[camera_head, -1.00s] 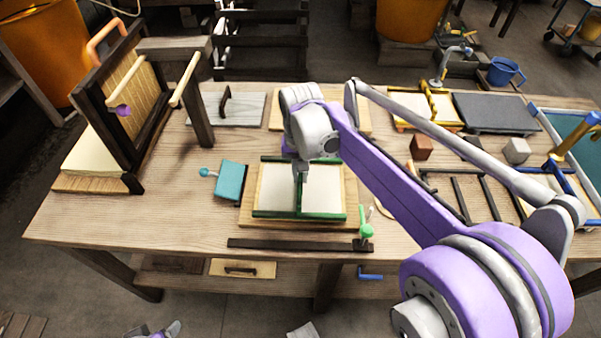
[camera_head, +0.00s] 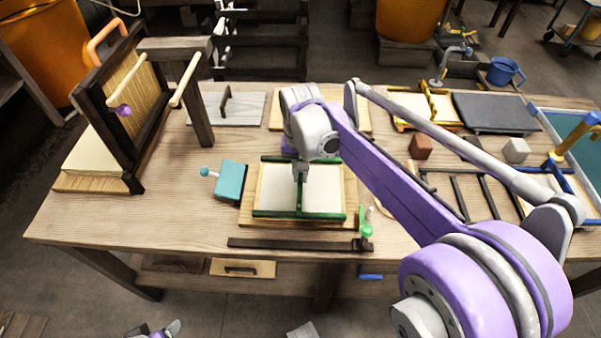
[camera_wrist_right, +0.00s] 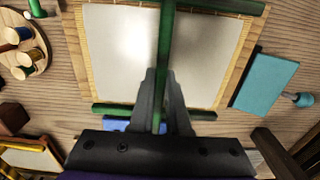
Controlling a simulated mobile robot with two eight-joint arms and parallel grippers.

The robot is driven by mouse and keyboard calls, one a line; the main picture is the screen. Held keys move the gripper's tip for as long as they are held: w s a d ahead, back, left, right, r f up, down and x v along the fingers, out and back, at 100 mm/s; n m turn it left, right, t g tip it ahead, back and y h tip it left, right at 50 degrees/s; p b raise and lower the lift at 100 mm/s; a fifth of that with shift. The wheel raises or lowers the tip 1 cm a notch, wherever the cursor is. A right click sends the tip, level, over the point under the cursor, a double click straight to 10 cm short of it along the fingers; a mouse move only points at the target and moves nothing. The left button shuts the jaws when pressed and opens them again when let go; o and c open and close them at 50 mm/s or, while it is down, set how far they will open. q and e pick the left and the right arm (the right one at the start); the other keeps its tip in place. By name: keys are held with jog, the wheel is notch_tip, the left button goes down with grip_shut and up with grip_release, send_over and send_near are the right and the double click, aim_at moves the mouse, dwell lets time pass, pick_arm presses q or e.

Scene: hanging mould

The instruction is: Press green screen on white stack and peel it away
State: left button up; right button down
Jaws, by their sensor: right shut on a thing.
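The green screen (camera_head: 300,215) has green bars around and across a pale sheet area. It lies flat over the white stack (camera_head: 322,198) on a light wooden board in the middle of the table. My right gripper (camera_head: 301,178) reaches down to the green middle bar. In the right wrist view, my right gripper (camera_wrist_right: 160,85) is shut on that green bar (camera_wrist_right: 165,45), with one finger on each side. White shows on both sides of the bar. I cannot tell where the screen ends and the stack begins. A purple and grey part at the bottom left edge may be my left gripper, mostly cut off.
A teal block with a knob (camera_head: 230,181) sits left of the board. A dark bar (camera_head: 290,244) lies in front, and a green knob (camera_head: 365,230) stands at its right end. A tall dark wooden frame (camera_head: 125,110) stands at the left. Bare table lies between.

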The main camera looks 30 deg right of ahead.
jog(key=shift+r+p, duration=0.95)
jog(key=shift+r, duration=0.3)
jog(key=shift+r, duration=0.15)
notch_tip(320, 180, up, 7)
jog(key=p, duration=0.5)
